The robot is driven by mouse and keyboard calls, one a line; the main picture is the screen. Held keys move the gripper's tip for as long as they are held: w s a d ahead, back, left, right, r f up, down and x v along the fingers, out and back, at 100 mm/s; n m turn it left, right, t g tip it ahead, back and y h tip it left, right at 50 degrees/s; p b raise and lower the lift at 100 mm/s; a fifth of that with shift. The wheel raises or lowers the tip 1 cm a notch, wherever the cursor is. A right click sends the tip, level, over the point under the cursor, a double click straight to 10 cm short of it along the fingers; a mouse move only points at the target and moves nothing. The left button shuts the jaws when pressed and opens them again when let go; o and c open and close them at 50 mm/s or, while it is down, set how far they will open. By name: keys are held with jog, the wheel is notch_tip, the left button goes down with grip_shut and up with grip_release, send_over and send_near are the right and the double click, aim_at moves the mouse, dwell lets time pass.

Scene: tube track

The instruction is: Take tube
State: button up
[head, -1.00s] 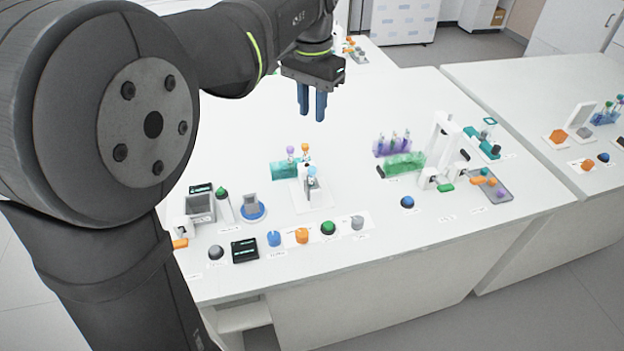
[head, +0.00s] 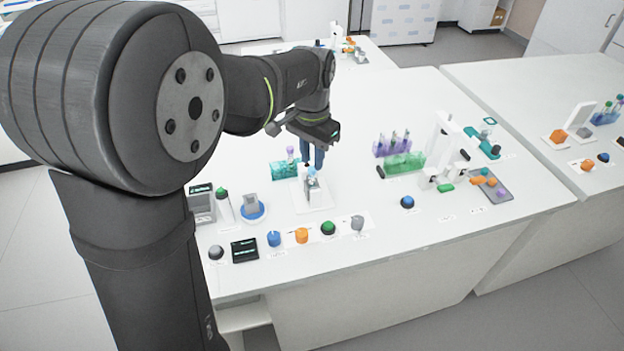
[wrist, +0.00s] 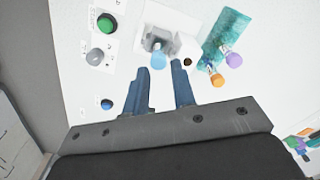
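A teal rack (head: 282,171) holds a purple-capped tube (head: 291,152) and an orange-capped tube (wrist: 216,78). The orange-capped one is hidden behind my fingers in the head view. My gripper (head: 313,158) points down above this group. Its two blue fingers (wrist: 166,72) are apart with nothing between them.
Coloured knobs and buttons (head: 302,235) line the bench's front edge. A purple rack with several tubes (head: 392,146), a green rack (head: 404,163) and a white device (head: 440,150) stand to the right. The bench behind the racks is mostly clear.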

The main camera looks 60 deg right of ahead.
aim_at(312, 168)
notch_tip(312, 168, down, 5)
jog(key=shift+a+r, duration=0.1)
jog(key=shift+r, duration=0.1)
jog(key=shift+c, duration=0.2)
jog(key=c, duration=0.4)
jog(key=shift+o, duration=0.2)
jog(key=shift+r, duration=0.1)
